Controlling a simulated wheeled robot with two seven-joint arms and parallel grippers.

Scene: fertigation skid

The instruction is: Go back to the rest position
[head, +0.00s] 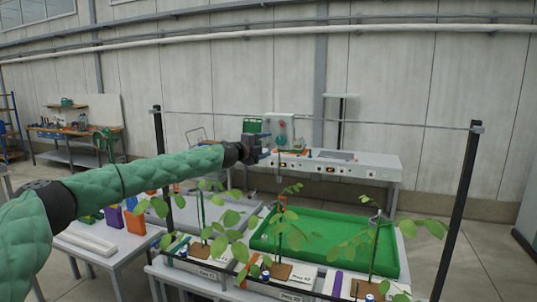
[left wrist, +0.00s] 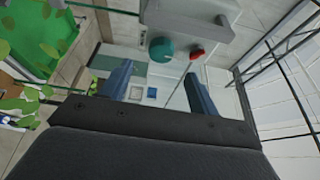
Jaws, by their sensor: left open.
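My left arm in its green padded sleeve reaches in from the left of the head view. Its dark gripper (head: 263,151) is held out in the air, above the row of plants and in front of the back bench. In the left wrist view the gripper (left wrist: 157,86) shows two blue fingers spread apart with nothing between them. A grey control box (head: 280,128) stands beyond the gripper. In the left wrist view a teal knob (left wrist: 162,50) and a red knob (left wrist: 196,54) show past the fingers, apart from them. My right gripper is not in view.
Potted plants (head: 281,230) stand along the front below a wire between two black posts (head: 458,212). A green tray (head: 330,224) lies behind them. A white side table (head: 90,243) is at left. The grey bench (head: 352,163) stands at the back.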

